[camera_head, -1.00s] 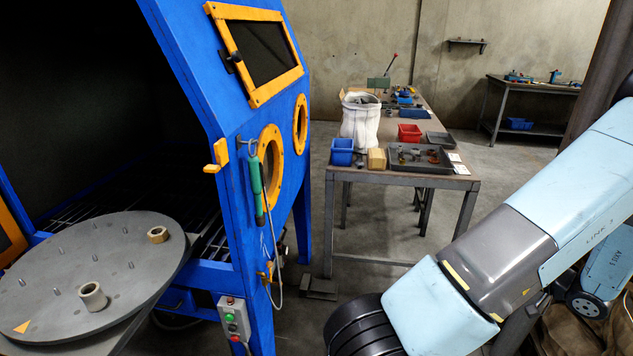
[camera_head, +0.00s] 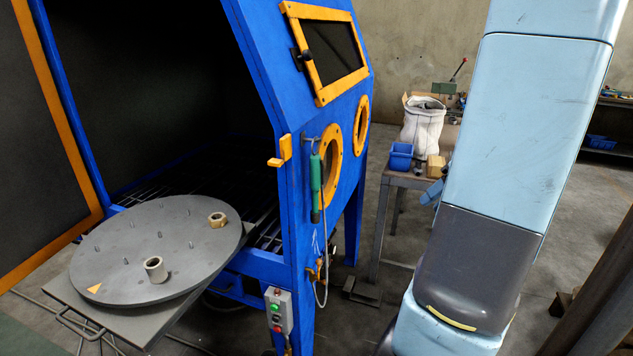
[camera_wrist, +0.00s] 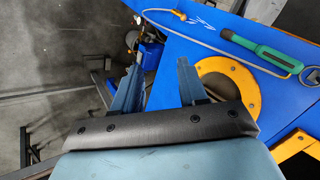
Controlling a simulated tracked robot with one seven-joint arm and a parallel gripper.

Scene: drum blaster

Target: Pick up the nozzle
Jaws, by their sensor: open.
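The nozzle (camera_head: 316,186) is a green-handled tool with a dark tip. In the head view it hangs upright, tip down, from a hook on the blue cabinet's (camera_head: 258,150) side, beside an orange-rimmed round port. A thin grey hose runs down near it. In the wrist view the nozzle (camera_wrist: 262,48) lies across the upper right, over the blue panel. My gripper (camera_wrist: 160,68) is open and empty, its two fingers apart, to the left of the nozzle and not touching it. In the head view my arm hides most of the gripper.
A round grey turntable (camera_head: 165,248) with pegs and two pale sleeves stands out of the cabinet's open front. A control box (camera_head: 278,311) is on the cabinet's front post. Behind, a table holds a blue bin (camera_head: 401,156) and a white sack (camera_head: 423,124). Floor shows between cabinet and table.

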